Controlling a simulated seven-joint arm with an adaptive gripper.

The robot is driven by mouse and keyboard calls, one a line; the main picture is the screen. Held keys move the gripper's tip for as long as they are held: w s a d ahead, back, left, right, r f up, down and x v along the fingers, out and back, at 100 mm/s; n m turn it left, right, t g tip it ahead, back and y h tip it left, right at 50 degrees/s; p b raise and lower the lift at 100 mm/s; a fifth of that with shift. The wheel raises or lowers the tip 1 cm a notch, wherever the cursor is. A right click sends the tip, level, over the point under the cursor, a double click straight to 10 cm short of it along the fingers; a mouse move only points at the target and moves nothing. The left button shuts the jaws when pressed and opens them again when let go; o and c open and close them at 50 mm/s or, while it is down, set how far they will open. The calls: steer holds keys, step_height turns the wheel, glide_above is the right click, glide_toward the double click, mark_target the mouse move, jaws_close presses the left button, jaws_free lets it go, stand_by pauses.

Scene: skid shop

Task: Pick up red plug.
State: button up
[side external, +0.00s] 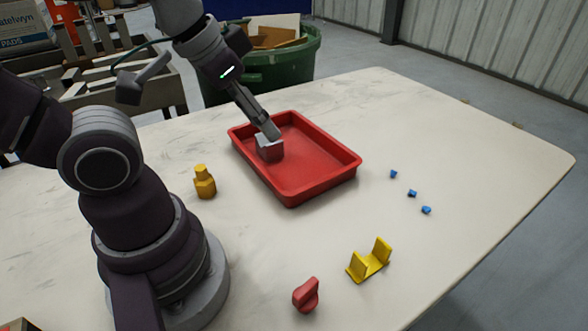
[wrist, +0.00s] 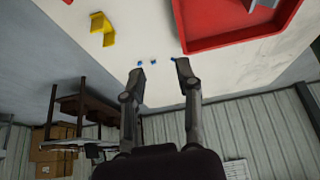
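The red plug (side external: 306,295) lies on the table near the front edge of the side external view, a rounded body with a raised ridge. A sliver of red at the top left edge of the wrist view (wrist: 68,2) looks like the same plug. My gripper (side external: 271,133) is far from it, up and to the left, appearing over the red tray in the side view. In the wrist view my gripper (wrist: 159,67) has its two fingers spread apart, with nothing between them.
A yellow bracket (side external: 369,262) stands close to the plug's right. A yellow stepped piece (side external: 204,182) stands near my base. Three small blue pieces (side external: 412,193) lie right of the tray. A green bin (side external: 287,70) stands behind.

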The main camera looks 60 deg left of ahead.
steer(key=shift+o, duration=0.4)
steer(key=o, duration=0.7)
steer(key=m+g, duration=0.6)
steer(key=m, duration=0.9)
glide_above(306, 287)
step_height(306, 287, down, 7)
step_height(306, 287, down, 11)
steer(key=shift+r, duration=0.15)
